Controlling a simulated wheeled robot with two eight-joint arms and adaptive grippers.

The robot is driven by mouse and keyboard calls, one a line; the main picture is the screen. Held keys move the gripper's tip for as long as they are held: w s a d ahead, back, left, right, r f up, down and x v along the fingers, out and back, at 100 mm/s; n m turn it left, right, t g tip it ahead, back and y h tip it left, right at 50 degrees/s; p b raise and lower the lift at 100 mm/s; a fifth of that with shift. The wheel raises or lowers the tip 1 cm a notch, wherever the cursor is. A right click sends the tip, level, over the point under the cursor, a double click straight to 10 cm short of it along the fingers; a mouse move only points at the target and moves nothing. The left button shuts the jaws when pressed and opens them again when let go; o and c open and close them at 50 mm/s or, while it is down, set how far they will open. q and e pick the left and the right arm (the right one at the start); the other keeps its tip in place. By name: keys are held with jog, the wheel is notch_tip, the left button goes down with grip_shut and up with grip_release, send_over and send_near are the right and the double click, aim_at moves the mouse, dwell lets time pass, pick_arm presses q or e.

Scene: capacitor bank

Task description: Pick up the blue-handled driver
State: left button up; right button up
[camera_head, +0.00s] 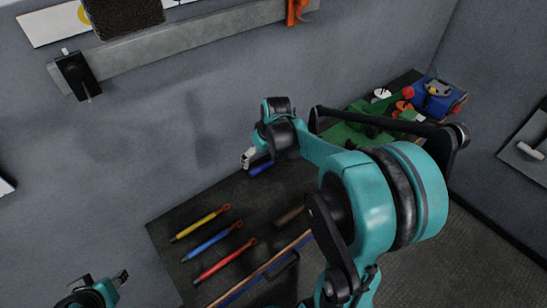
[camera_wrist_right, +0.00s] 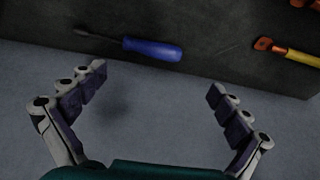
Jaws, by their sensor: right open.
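The blue-handled driver (camera_wrist_right: 152,48) lies on the dark table in the right wrist view, its thin shaft pointing left. In the head view only part of its blue handle (camera_head: 261,168) shows, beside my right gripper. My right gripper (camera_wrist_right: 157,80) is open and empty, its fingers spread on either side of the handle's line, with the driver beyond the fingertips. In the head view the right gripper (camera_head: 249,158) is at the table's far edge, partly hidden by its wrist. My left gripper (camera_head: 100,281) is at the bottom left, away from the driver; its opening is unclear.
Yellow (camera_head: 200,223), blue (camera_head: 212,241) and red (camera_head: 225,260) tools with orange ends lie on the table's left part. A brown piece (camera_head: 289,216) and a long rod (camera_head: 262,268) lie nearby. A green tray (camera_head: 345,136) and blue box (camera_head: 437,98) are at the right. A wall stands behind.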

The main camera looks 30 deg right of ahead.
aim_at(261, 166)
jog(key=f, duration=0.1)
jog(key=w+d+f, duration=0.1)
jog(key=f, duration=0.1)
jog(key=shift+w+d+f+b, duration=0.1)
jog(key=shift+w+d+b, duration=0.2)
jog(key=shift+d, duration=0.1)
jog(key=x, duration=0.1)
jog(key=b+x, duration=0.1)
jog(key=x, duration=0.1)
jog(key=b+x, duration=0.1)
jog(key=x, duration=0.1)
jog(key=shift+s+a+f, duration=0.2)
jog(key=shift+s, duration=0.1)
jog(key=shift+w+f, duration=0.2)
jog(key=shift+f, duration=0.05)
jog(key=shift+s+r, duration=0.1)
jog(key=c, duration=1.1)
